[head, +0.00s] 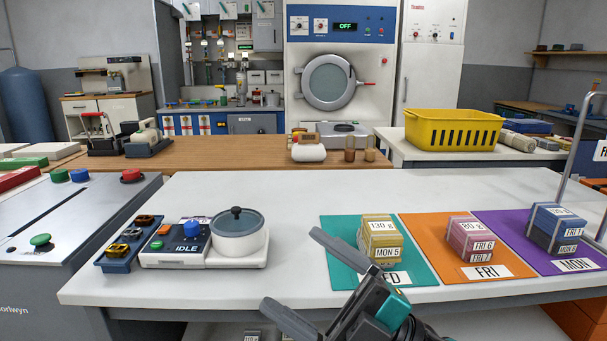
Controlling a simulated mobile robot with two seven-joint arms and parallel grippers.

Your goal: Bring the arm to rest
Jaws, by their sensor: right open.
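My right gripper (318,275) is at the lower middle of the head view, in front of the white table's (290,220) near edge. Its two dark fingers are spread wide with nothing between them. One fingertip overlaps the teal mat (342,227) in the picture; I cannot tell how high it is above it. A yellow stack labelled MON 5 (380,238) stands on the teal mat, apart from the gripper. My left gripper does not show.
A pink stack (469,237) stands on the orange mat (429,239), and a blue stack (555,228) on the purple mat (498,224). A lidded pot (237,235) and a control box reading IDLE (175,245) stand left. The table's back middle is clear.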

